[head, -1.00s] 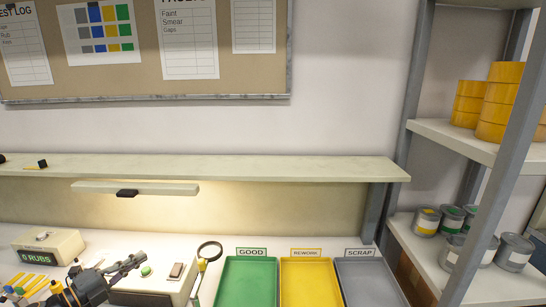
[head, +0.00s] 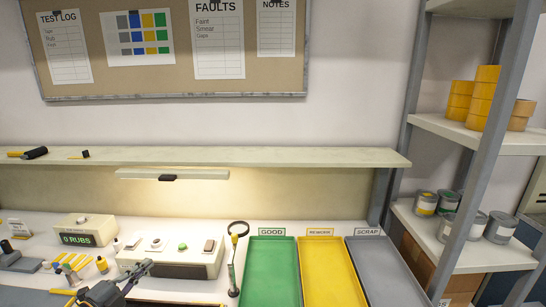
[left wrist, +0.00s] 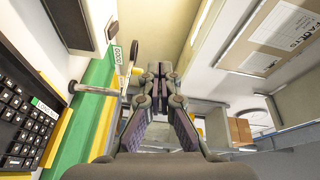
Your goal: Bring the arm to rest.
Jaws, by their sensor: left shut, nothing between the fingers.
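My left gripper (head: 146,266) is at the lower left of the head view, shut with nothing between its fingers. It is in front of the white box with a green button (head: 170,260); whether it touches the box cannot be told. In the left wrist view my left gripper (left wrist: 158,72) shows closed fingertips with no object between them. My right gripper is not in view.
A green tray (head: 270,270), a yellow tray (head: 330,275) and a grey tray (head: 382,275) stand right of the box. A magnifier (head: 236,232) stands between. A rub counter (head: 84,228) is behind left. A keyboard (left wrist: 22,125) shows in the wrist view.

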